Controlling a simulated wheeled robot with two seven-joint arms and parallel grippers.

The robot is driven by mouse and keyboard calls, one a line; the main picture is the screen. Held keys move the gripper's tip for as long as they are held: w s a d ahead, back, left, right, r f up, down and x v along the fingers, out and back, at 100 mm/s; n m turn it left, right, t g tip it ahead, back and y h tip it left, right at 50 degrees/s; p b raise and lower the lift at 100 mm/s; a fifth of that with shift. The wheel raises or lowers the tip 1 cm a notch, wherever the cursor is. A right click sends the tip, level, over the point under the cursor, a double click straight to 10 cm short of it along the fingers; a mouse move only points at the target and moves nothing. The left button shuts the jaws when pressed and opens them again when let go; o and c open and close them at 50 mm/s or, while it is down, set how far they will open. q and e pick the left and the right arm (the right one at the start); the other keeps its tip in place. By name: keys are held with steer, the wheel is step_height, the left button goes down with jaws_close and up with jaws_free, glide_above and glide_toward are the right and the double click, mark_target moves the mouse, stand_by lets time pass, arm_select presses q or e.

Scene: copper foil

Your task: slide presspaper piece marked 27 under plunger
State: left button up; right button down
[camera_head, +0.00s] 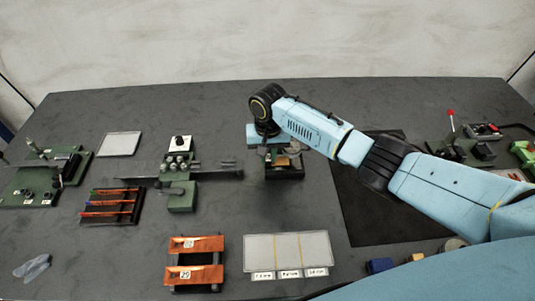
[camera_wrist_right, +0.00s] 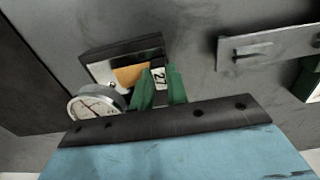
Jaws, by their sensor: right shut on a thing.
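In the right wrist view, the green fingers of my right gripper (camera_wrist_right: 160,88) are shut on the presspaper piece marked 27, whose white label (camera_wrist_right: 158,76) shows between them. A tan part (camera_wrist_right: 130,75), apparently the same piece, extends left over the dark base of the gauge stand (camera_wrist_right: 110,48). The round dial gauge (camera_wrist_right: 95,105) is just left of the fingers. The plunger tip is hidden, so I cannot tell whether the piece lies under it. In the head view, my right wrist covers much of the gauge stand (camera_head: 285,174). My left gripper is out of view.
An orange rack (camera_head: 196,245) with number labels and a pale three-part tray (camera_head: 288,238) lie in front. A green fixture with a long dark bar (camera_head: 215,174) stands left of the gauge stand. A dark mat (camera_head: 375,225) lies at right, under my arm.

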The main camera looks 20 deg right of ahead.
mark_target(276, 162)
steer(key=shift+s+d+p, duration=0.2)
steer(key=shift+d+p, duration=0.5)
steer(key=shift+d, duration=0.2)
stand_by(0.8)
steer(key=c, duration=1.7)
jaws_free()
steer(key=shift+d, duration=0.1)
steer(key=shift+r, duration=0.1)
steer(key=shift+d+r+p, duration=0.15)
steer(key=shift+r+p, duration=1.25)
steer(key=shift+p, duration=0.7)
steer(key=shift+c, duration=0.2)
